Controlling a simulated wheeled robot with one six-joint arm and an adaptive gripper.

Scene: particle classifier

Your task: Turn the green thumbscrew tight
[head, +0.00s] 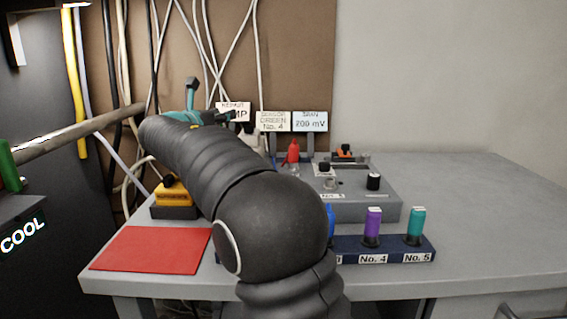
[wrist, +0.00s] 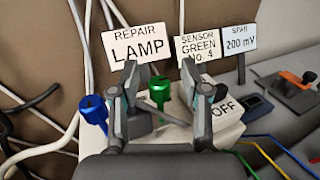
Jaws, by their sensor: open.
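The green thumbscrew (wrist: 160,88) stands upright in the wrist view, on or just behind a pale box (wrist: 228,122) with an OFF label. My gripper (wrist: 159,72) is open, with one finger on each side of the green thumbscrew in the picture. I see gaps between the thumbscrew and both fingers; how far beyond the fingertips it stands I cannot tell. Its lower part is partly hidden by a grey part. A blue thumbscrew (wrist: 93,108) stands to the left, outside the left finger. In the head view my arm hides the green thumbscrew.
Cards read REPAIR LAMP (wrist: 140,45), SENSOR GREEN No. 4 (wrist: 198,46) and SPAN 200 mV (wrist: 240,42). White and dark cables hang behind; yellow and blue wires run at lower right. On the bench are a red mat (head: 150,250) and purple (head: 373,224) and teal (head: 415,224) vials. The bench's right side is clear.

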